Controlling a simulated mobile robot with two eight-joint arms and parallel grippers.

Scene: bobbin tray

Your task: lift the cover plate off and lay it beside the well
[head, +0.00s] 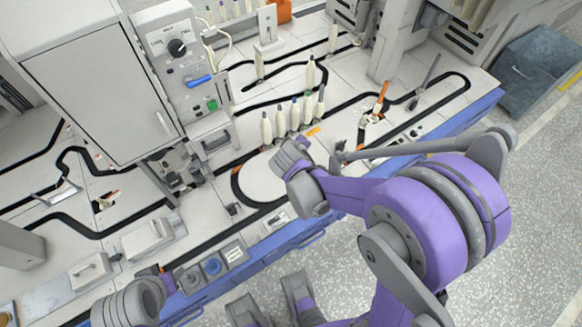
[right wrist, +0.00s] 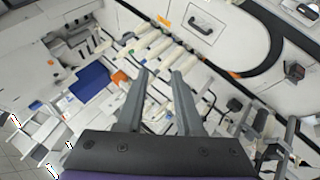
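A pale plate with a dark handle (right wrist: 207,22) shows at the top of the right wrist view, next to a black track; I take it to be the cover plate. It lies flat among the white worktop panels. In the head view my right arm hides that handle. My right gripper (right wrist: 160,73) is open, with nothing between its fingers. In the head view the right gripper (head: 286,152) hangs over the worktop, just in front of a row of white bobbins (head: 281,120).
The bobbins (right wrist: 185,105) stand close to the right fingers. A looped black track (head: 237,190) surrounds a bare white area (head: 262,178). A control box (head: 177,60) and a cabinet rise at the left. Two lidded blocks (head: 148,238) (head: 90,272) stand at the front left.

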